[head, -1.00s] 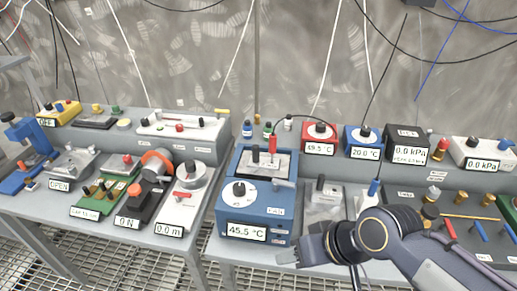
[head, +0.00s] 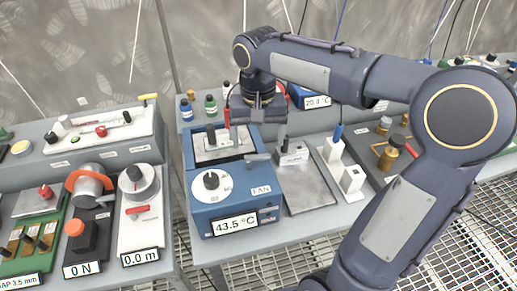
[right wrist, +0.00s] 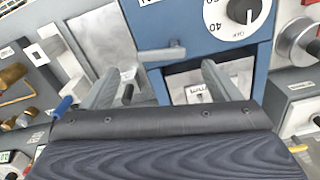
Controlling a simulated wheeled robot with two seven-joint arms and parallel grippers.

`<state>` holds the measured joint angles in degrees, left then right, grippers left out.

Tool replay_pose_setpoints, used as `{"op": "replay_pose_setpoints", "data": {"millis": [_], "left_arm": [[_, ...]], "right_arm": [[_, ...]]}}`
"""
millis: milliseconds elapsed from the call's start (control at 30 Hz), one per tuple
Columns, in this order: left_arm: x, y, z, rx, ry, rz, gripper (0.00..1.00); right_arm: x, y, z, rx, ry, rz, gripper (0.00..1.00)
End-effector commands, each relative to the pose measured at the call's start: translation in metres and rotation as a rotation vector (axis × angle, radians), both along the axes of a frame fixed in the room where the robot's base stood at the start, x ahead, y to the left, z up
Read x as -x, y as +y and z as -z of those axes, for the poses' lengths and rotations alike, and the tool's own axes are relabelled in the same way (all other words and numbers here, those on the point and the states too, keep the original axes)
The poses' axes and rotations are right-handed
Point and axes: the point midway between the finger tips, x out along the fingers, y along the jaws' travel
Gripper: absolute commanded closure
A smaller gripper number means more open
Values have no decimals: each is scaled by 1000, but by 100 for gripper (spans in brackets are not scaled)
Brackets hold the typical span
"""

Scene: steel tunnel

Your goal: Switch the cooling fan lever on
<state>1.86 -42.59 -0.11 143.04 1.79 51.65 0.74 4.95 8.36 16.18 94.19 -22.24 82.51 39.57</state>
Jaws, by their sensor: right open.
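The blue box (head: 222,190) stands on the bench, with a white dial, a display reading 43.5 °C and a FAN label. The grey fan lever (head: 258,158) is a short bar at its right side, lying about level. In the right wrist view the blue box (right wrist: 185,20) appears turned around, and the lever (right wrist: 162,50) lies across between my fingers. My right gripper (head: 258,128) is open, pointing down above the back right of the box. My left gripper is out of view.
A grey plate with a black knob (head: 282,132) stands close to the right of the box. White blocks (head: 352,180) and a brass knob (head: 390,150) are further right. To the left is a 0.0 m device (head: 140,215). Small bottles (head: 210,106) stand behind the box.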

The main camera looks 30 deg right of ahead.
Motion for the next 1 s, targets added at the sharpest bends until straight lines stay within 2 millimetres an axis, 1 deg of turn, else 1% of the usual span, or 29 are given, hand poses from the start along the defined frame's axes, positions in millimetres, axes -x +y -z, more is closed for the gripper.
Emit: {"op": "replay_pose_setpoints", "data": {"millis": [33,100,200,300,400,633,900,967,1000], "left_arm": [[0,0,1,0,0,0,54],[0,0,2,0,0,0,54],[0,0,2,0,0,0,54],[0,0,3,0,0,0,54],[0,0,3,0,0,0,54],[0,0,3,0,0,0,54],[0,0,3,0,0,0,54],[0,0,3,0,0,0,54],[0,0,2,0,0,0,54]], "right_arm": [[1,0,11,1,6,0,17],[1,0,22,0,5,0,17],[0,0,34,0,2,-1,17],[0,0,42,0,1,-1,17],[0,0,45,0,0,-1,17],[0,0,46,0,-1,-1,17],[0,0,46,0,-1,-1,53],[0,0,46,0,-1,-1,60],[0,0,45,0,-1,-2,62]]}}
